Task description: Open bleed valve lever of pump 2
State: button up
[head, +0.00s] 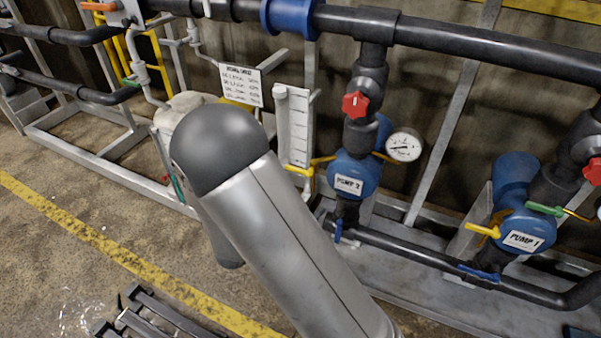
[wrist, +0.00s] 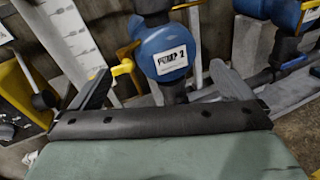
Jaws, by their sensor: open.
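Pump 2 (head: 354,176) is a blue body with a white label, right of my arm in the head view. A yellow lever (head: 302,170) sticks out from its left side. In the wrist view, pump 2 (wrist: 168,42) stands upper middle, and the yellow lever (wrist: 124,68) is just right of my left fingertip. I cannot tell if they touch. My gripper (wrist: 159,68) is open, its fingers spread below pump 2 in the picture, with nothing seen held between them. In the head view my arm hides the gripper.
A red-handled valve (head: 355,104) and a gauge (head: 404,145) sit above pump 2. A blue handle (head: 338,230) is below it. A white scale board (head: 292,125) stands left. Pump 1 (head: 524,240) with yellow and green levers is at right. Floor left is mostly clear.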

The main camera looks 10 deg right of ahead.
aim_at(298, 171)
jog(key=w+a+f+n+t+y, duration=0.2)
jog(key=w+a+f+n+t, duration=0.2)
jog(key=a+f+n, duration=0.15)
jog(key=shift+m, duration=0.35)
jog(key=x, duration=0.5)
jog(key=b+x, duration=0.1)
jog(key=x, duration=1)
jog(key=shift+w+r+b, duration=0.35)
jog(key=shift+w+r, duration=0.05)
jog(key=c, duration=1.3)
